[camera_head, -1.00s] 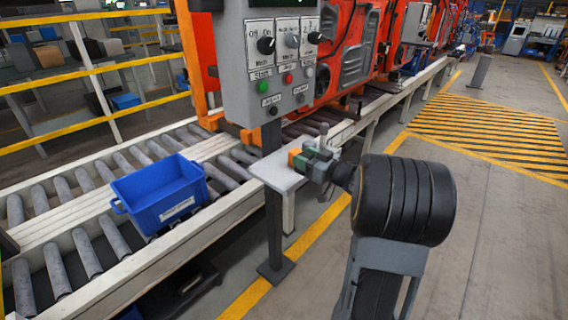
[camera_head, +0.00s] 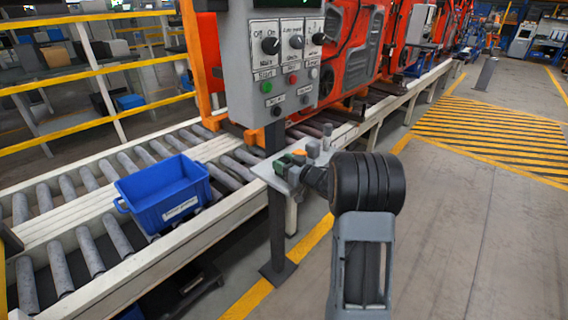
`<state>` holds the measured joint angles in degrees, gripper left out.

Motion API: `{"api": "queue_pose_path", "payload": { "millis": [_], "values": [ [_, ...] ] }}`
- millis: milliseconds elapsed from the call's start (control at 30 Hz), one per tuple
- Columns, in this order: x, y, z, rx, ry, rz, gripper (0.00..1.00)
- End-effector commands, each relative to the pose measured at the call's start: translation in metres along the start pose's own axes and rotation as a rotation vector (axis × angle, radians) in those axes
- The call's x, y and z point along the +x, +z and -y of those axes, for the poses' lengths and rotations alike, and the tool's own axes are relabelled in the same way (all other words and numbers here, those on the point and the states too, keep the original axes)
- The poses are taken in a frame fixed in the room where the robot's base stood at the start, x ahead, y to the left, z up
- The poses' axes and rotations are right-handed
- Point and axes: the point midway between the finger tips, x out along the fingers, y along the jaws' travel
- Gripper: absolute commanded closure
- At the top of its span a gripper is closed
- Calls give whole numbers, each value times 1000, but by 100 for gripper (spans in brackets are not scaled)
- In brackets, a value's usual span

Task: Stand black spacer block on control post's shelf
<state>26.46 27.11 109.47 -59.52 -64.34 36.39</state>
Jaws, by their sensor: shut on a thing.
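The control post (camera_head: 277,226) carries a grey panel of knobs and buttons, with a small pale shelf (camera_head: 268,172) below it. My gripper (camera_head: 297,162) is over the right part of the shelf, at the end of my black wrist. It is shut on a small dark piece (camera_head: 299,158), which I take to be the black spacer block; the fingers and wrist hide most of it. Green, orange and grey bits show close around the fingertips, too small to tell apart. I cannot tell whether the dark piece touches the shelf.
A blue bin (camera_head: 165,195) sits on the roller conveyor (camera_head: 95,245) left of the post. Yellow rails (camera_head: 90,80) run behind it. Orange-red machines (camera_head: 350,55) stand at the back. Open floor (camera_head: 470,230) lies to the right, with a yellow-striped area beyond.

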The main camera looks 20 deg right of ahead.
Motion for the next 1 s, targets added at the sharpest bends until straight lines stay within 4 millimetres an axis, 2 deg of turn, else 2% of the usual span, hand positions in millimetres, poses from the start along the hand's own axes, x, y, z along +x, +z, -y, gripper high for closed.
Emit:
{"api": "queue_pose_path", "payload": {
  "millis": [367,400,633,933,1000],
  "values": [
    [0,5,0,-1,0,-1,77],
    [0,3,0,-1,0,-1,49],
    [0,3,0,-1,0,-1,27],
    [0,-2,0,-1,0,-1,27],
    [-7,-1,-1,-1,3,-1,27]
  ]
}}
